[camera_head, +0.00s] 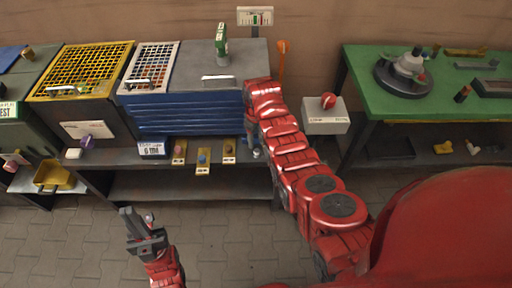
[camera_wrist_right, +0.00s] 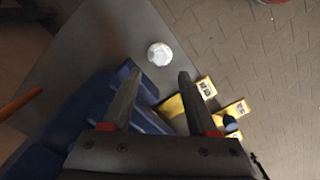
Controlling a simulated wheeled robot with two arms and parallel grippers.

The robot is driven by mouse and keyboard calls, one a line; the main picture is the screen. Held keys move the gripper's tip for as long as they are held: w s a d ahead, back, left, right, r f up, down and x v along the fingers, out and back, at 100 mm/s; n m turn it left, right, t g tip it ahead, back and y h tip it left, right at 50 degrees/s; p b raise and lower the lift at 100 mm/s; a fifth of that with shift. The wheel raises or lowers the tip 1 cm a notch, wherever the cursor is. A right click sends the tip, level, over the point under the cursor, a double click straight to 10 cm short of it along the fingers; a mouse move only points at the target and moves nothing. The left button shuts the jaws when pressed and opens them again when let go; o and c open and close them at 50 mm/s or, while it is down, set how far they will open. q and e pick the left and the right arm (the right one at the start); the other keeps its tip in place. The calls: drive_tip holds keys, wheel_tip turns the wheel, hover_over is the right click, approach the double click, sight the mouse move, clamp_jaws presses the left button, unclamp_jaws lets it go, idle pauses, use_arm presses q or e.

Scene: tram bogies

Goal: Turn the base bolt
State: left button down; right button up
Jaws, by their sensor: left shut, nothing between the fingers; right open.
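A pale, faceted round head (camera_wrist_right: 159,54), which looks like the base bolt, stands on the grey shelf, near its edge, in the right wrist view. In the head view a small pale piece beside my right gripper (camera_head: 252,140) may be the same bolt (camera_head: 256,153); the arm partly hides this spot. My right gripper (camera_wrist_right: 160,74) is open, and the bolt shows just beyond and between its fingertips, apart from both. My left gripper (camera_head: 134,222) is shut and empty, over the floor in front of the bench.
The blue drawer block (camera_head: 190,118) stands close beside my right gripper. Several yellow holders (camera_head: 202,160) sit on the shelf to its left. A box with a red button (camera_head: 328,102) is to the right. A green table (camera_head: 440,95) stands further right. The floor in front is clear.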

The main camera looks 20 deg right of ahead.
sight(256, 150)
wheel_tip(256, 150, down, 5)
drive_tip(key=shift+r+b, duration=0.15)
drive_tip(key=shift+b, duration=0.4)
drive_tip(key=shift+w+f+b, duration=0.1)
drive_tip(key=shift+f+b, duration=0.6)
drive_tip(key=shift+f, duration=0.25)
clamp_jaws()
